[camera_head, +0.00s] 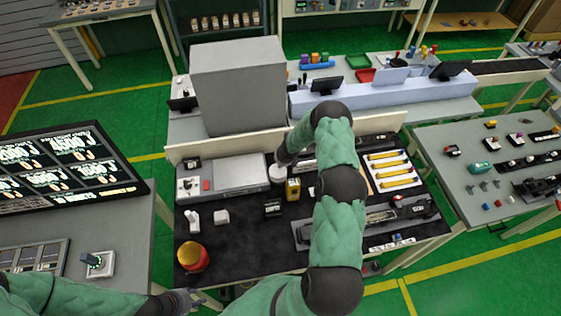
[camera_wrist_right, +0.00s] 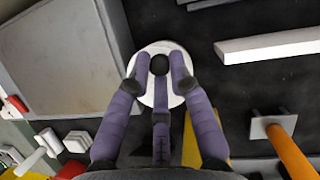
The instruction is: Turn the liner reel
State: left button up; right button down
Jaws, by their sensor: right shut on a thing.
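The liner reel (camera_head: 279,177) is a white disc on the black bench mat, right of a grey flat-topped machine. In the right wrist view the reel (camera_wrist_right: 150,98) shows from above with a dark round hub at its centre. My right gripper (camera_head: 284,160) reaches down onto it, and its purple fingers (camera_wrist_right: 162,78) are shut on the reel about the hub. The arm hides part of the reel in the head view. My left gripper (camera_head: 196,299) is low at the bench's front left edge, away from the reel; its opening is unclear.
A yellow block (camera_head: 293,189) stands close to the right of the reel. Yellow bars (camera_head: 390,168) lie on white strips further right. A red and yellow round container (camera_head: 192,257) stands at the front left. The mat between it and the reel holds small white and black pieces.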

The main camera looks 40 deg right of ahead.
aim_at(285, 174)
jog(key=shift+w+d+r, duration=0.15)
jog(key=shift+d+r, duration=0.05)
jog(key=c, duration=1.1)
grip_release()
jog(key=shift+c, duration=0.2)
jog(key=shift+f, duration=0.15)
jog(key=shift+a, duration=0.1)
jog(key=d+v, duration=0.1)
jog(key=v, duration=1.1)
jog(key=shift+a, duration=0.45)
